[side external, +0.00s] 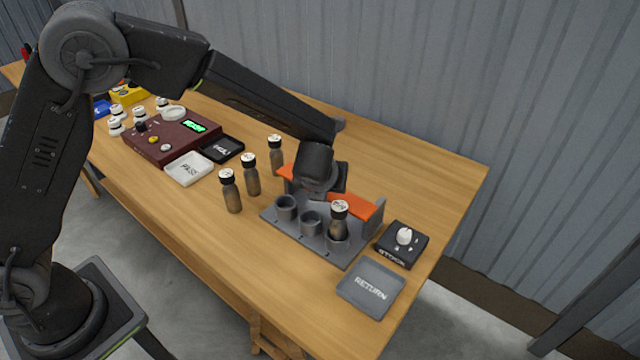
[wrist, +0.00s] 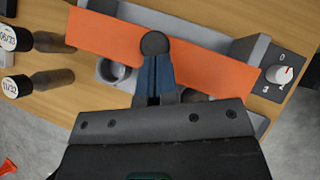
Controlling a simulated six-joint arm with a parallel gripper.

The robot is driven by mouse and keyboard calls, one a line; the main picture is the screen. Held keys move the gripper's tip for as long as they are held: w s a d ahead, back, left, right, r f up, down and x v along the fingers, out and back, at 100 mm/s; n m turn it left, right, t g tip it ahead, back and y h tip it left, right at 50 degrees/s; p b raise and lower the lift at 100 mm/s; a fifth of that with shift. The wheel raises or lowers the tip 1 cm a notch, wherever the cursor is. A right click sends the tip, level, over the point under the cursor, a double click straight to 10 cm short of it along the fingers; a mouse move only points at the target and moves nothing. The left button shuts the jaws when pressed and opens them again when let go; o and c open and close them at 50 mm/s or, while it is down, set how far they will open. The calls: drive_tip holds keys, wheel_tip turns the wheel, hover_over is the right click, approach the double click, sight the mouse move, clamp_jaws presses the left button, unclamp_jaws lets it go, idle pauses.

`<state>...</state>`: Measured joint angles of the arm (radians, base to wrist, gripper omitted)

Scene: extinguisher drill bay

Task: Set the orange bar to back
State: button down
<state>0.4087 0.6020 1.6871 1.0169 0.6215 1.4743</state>
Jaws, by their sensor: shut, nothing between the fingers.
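The orange bar (side external: 357,206) lies along the back of a grey rack (side external: 275,219) with several round cups. In the wrist view the bar (wrist: 220,68) runs slantwise across the picture, with a dark round knob (wrist: 154,43) on or just in front of it. My gripper (side external: 327,192) is at the middle of the bar. In the wrist view its blue fingers (wrist: 155,68) are together, empty, with their tips at the knob. I cannot tell whether they touch it. My wrist hides the middle of the bar in the side view.
A dark-capped bottle (side external: 339,222) stands in the rack's right cup. Several bottles (side external: 231,191) stand left of the rack. A black dial box (side external: 403,243) and a grey RETURN tray (side external: 371,287) are at the right. A maroon console (side external: 170,138) is farther left.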

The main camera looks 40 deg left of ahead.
drive_tip(key=shift+w, duration=0.8)
drive_tip(key=s+d+f+v, duration=0.1)
drive_tip(key=v, duration=1.2)
drive_tip(key=shift+s+f, duration=0.3)
drive_tip(key=shift+s, duration=0.1)
drive_tip(key=s+a+r+n+h, duration=0.1)
drive_tip(key=s+a+r+n, duration=0.2)
drive_tip(key=n, duration=0.7)
drive_tip(key=s+a+r+n+g+h, duration=0.1)
drive_tip(key=s+a+r+n, duration=0.2)
drive_tip(key=s+a+n, duration=0.3)
drive_tip(key=s+a+r+n+h, duration=0.1)
drive_tip(key=s+a+r+n, duration=0.2)
drive_tip(key=s+n, duration=0.9)
drive_tip(key=a+n, duration=0.2)
drive_tip(key=shift+a+n+g+h, duration=0.3)
